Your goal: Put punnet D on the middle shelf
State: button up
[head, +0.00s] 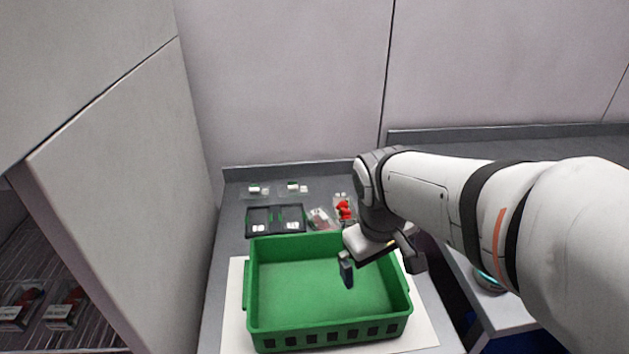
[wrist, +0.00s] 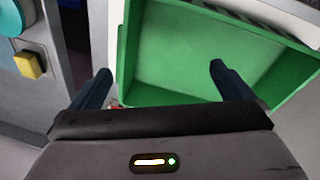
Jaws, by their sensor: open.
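My gripper (head: 380,262) is open and empty, above the right part of the green crate (head: 327,336). In the wrist view its fingers (wrist: 160,71) stand wide apart over the crate. I can read no letter D on any punnet. Clear punnets with red berries (head: 343,209) and pale contents (head: 320,219) stand behind the crate. At lower left, two punnets with dark red contents (head: 65,306) sit on a wire shelf (head: 80,339), partly cut off by the frame. I cannot tell which shelf level this is.
The green crate looks empty and stands on a white mat (head: 233,320). A black two-part tray (head: 275,220) and small clear packs (head: 293,187) lie behind it. A large grey panel (head: 130,190) rises at left. A yellow block (wrist: 28,65) shows in the wrist view.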

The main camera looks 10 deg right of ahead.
jog(key=w+a+f+n+h+b, duration=0.15)
jog(key=w+n+h, duration=0.25)
jog(key=w+n, duration=0.8)
jog(key=n+t+h+b, duration=0.2)
jog(key=n+h, duration=0.2)
jog(key=n, duration=0.3)
send_over(320, 218)
jog(key=s+a, duration=0.2)
jog(key=a, duration=0.1)
notch_tip(320, 218, down, 2)
jog(key=f, duration=0.8)
jog(key=shift+w+a+f+b, duration=0.15)
jog(key=shift+w+f+b, duration=0.1)
jog(key=shift+f+b, duration=0.15)
jog(key=shift+w+d+f, duration=0.15)
jog(key=shift+w+d, duration=0.1)
jog(key=shift+d, duration=0.25)
jog(key=x, duration=0.6)
jog(key=shift+d, duration=0.15)
jog(key=shift+c, duration=0.2)
jog(key=c, duration=0.8)
